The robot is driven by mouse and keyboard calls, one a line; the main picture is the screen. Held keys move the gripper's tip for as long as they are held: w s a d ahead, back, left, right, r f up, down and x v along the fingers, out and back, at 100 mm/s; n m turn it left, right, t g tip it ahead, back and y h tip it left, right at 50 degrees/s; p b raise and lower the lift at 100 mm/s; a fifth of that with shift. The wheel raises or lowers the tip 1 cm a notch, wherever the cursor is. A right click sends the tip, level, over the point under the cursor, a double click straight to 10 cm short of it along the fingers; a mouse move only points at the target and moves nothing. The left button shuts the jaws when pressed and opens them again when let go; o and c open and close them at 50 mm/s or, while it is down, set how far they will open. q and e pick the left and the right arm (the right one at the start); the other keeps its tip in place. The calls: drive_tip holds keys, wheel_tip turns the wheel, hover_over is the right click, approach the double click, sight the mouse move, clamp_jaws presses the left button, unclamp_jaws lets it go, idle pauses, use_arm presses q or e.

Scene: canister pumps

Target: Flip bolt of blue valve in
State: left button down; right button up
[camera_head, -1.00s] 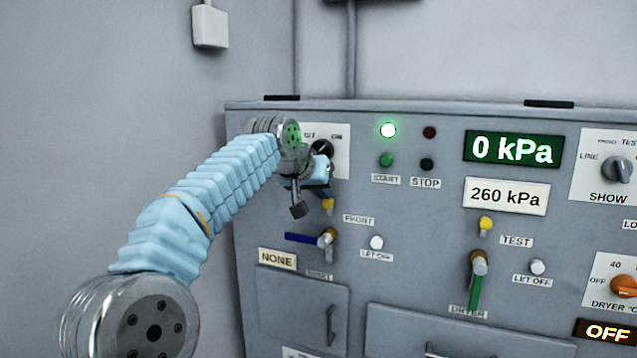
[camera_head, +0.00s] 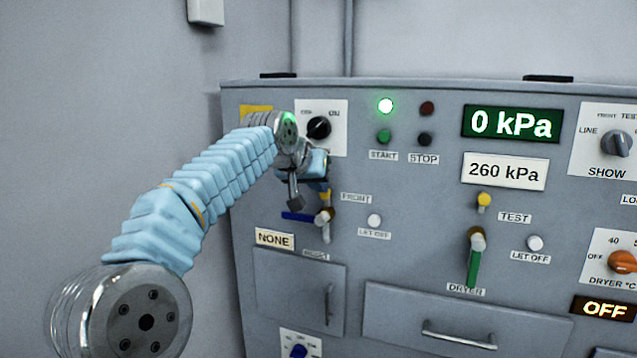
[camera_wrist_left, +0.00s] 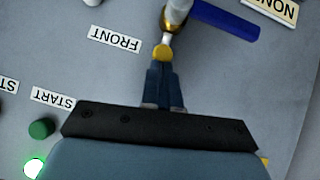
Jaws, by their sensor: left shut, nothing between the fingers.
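The blue valve (camera_head: 299,217) has a blue lever pointing left from a brass and metal hub, low on the panel's left side. The lever also shows at the top of the wrist view (camera_wrist_left: 226,20). Its yellow-headed bolt (camera_head: 326,195) is just above the hub; in the wrist view the yellow head (camera_wrist_left: 162,52) is right at my fingertips. My left gripper (camera_head: 322,184) is shut and empty, above the bolt. Its dark fingers (camera_wrist_left: 163,72) point at the yellow head; I cannot tell whether they touch it. My right gripper is out of view.
A black knob (camera_head: 318,127) is just above the gripper. A white button (camera_head: 374,220) is right of the blue valve. The green-handled valve (camera_head: 473,262) with its yellow bolt (camera_head: 484,200) is further right. A drawer handle (camera_head: 459,335) juts out below.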

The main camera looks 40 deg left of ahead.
use_arm(q)
drive_tip(key=w+a+r+p+v, duration=0.1)
drive_tip(key=r+p+v, duration=0.1)
drive_tip(key=v, duration=1.1)
drive_tip(key=shift+w+p, duration=0.25)
drive_tip(key=shift+p, duration=0.55)
